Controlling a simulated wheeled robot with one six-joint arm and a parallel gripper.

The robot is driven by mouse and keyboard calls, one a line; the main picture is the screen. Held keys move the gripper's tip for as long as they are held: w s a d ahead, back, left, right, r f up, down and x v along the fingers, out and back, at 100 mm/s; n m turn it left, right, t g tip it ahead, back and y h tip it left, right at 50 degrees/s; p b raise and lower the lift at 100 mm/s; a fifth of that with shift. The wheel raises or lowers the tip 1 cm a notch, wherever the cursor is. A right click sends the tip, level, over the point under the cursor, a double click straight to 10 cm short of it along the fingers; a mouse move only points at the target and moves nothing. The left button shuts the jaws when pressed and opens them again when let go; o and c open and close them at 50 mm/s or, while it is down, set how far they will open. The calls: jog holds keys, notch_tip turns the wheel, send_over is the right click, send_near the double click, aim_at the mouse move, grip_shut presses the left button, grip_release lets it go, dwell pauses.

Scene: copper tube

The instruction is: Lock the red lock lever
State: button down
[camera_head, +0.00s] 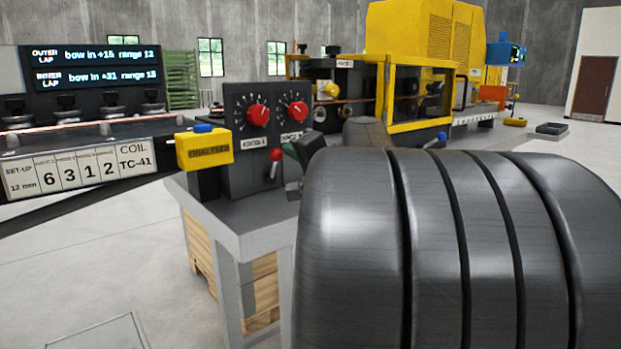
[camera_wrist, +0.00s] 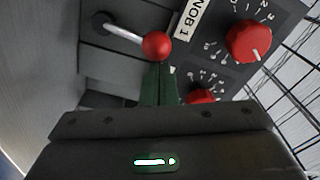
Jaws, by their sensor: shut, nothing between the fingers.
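The red lock lever has a red ball knob (camera_wrist: 157,45) on a short metal rod that runs left to a dark pivot in the wrist view. In the head view the red knob (camera_head: 275,154) stands low on the dark control panel, above the grey table. My gripper (camera_wrist: 160,70) is shut and empty. Its green fingers point at the knob and end right beside it in the wrist view; I cannot tell whether they touch. In the head view only a little of my gripper (camera_head: 290,150) shows, just right of the knob. My arm hides the rest.
Two red dials (camera_head: 258,115) (camera_head: 297,111) are on the panel (camera_head: 238,100) above the lever. A yellow box with a blue button (camera_head: 204,149) stands left of it. A yellow-framed machine (camera_head: 385,95) is behind. A blue-knobbed lever (camera_head: 441,137) shows above my arm.

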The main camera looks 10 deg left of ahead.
aim_at(276, 155)
jog(key=n+b, duration=0.1)
jog(key=b, duration=0.1)
jog(key=s+a+n+b, duration=0.1)
jog(key=n+b, duration=0.1)
jog(key=s+a+n+b, duration=0.1)
jog(key=b, duration=0.1)
jog(key=shift+s+f+n, duration=0.2)
jog(key=shift+f+n, duration=0.1)
jog(key=shift+f, duration=0.1)
jog(key=shift+s+a+f+b, duration=0.1)
jog(key=shift+s+a+b, duration=0.45)
jog(key=shift+b, duration=0.65)
jog(key=shift+s, duration=0.25)
jog(key=shift+f, duration=0.1)
